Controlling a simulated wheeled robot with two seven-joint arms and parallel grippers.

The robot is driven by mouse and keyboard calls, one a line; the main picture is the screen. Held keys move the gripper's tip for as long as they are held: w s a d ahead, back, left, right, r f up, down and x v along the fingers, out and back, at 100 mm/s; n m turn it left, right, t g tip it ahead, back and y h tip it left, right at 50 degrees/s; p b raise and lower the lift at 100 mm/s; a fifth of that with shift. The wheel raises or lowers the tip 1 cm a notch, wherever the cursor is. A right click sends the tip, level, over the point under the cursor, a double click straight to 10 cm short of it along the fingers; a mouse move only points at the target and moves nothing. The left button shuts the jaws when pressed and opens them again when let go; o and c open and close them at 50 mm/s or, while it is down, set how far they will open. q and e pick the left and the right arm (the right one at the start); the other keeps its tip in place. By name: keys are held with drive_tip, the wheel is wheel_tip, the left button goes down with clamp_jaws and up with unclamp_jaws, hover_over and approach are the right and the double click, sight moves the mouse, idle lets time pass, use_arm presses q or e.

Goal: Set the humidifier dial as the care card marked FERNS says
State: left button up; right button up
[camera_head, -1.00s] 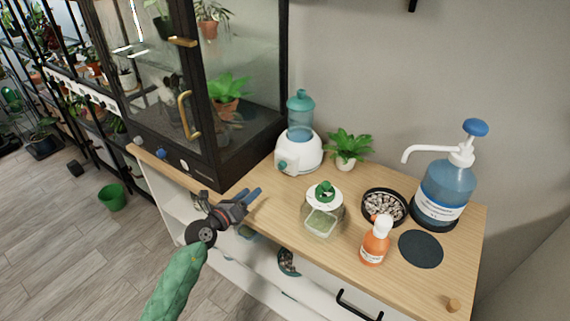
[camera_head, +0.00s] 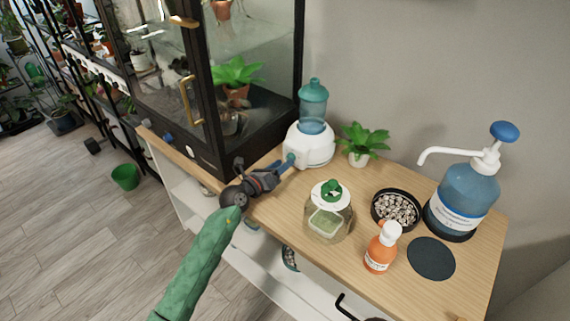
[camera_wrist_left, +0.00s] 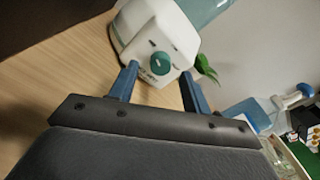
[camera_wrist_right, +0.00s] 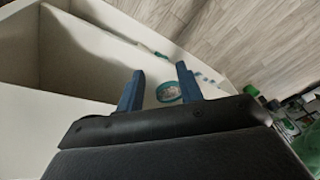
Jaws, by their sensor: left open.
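The humidifier (camera_head: 309,146) has a white base and a teal tank and stands on the wooden cabinet top beside the glass case. Its teal dial (camera_wrist_left: 160,63) faces the camera in the left wrist view, with small marks around it too small to read. My left gripper (camera_head: 285,165) is open, its blue fingers pointing at the dial. In the left wrist view its fingertips (camera_wrist_left: 159,73) lie either side of the dial, seemingly just short of it. My right gripper (camera_wrist_right: 158,78) is open and empty in the right wrist view, by the white shelving. No card marked FERNS can be made out.
A jar with a green knob (camera_head: 328,214), an orange bottle (camera_head: 381,252), a bowl of pebbles (camera_head: 396,208), a dark round mat (camera_head: 431,259) and a blue pump bottle (camera_head: 463,199) stand to the right. A small plant (camera_head: 361,145) is beside the humidifier. The glass case (camera_head: 250,120) stands close on the left.

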use_arm(q)
drive_tip(key=shift+x, duration=1)
use_arm(e)
drive_tip(key=shift+w+a+f, duration=0.15)
drive_tip(key=shift+a+f, duration=0.35)
use_arm(q)
drive_tip(key=c, duration=1)
